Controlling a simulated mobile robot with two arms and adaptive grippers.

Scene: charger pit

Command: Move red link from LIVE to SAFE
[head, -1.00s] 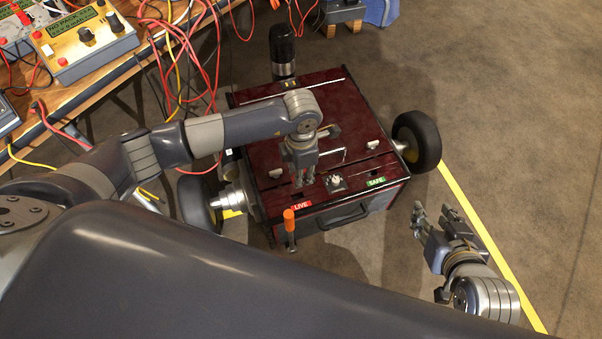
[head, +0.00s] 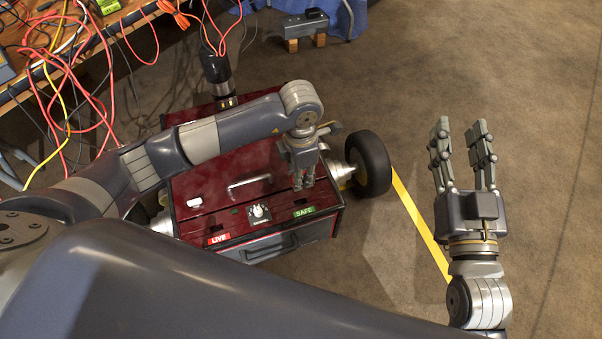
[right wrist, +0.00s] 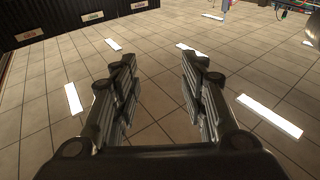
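The dark red box (head: 211,222) carries a red LIVE label (head: 218,238) at its front left and a green SAFE label (head: 303,211) at its front right. My left gripper (head: 303,183) points down over the lid just behind the SAFE label. Its fingers are close together, and I cannot tell whether they hold anything. I cannot make out the red link; it may be hidden by the fingers. My right gripper (head: 463,158) is open and empty, right of the box over the floor. Its spread fingers show in the right wrist view (right wrist: 158,75) with only floor between them.
A knob (head: 258,213) sits between the labels, with a metal handle (head: 250,182) behind it. A wheel (head: 370,163) stands at the box's right. Red and yellow cables (head: 75,125) hang from the bench at left. The floor at right is clear.

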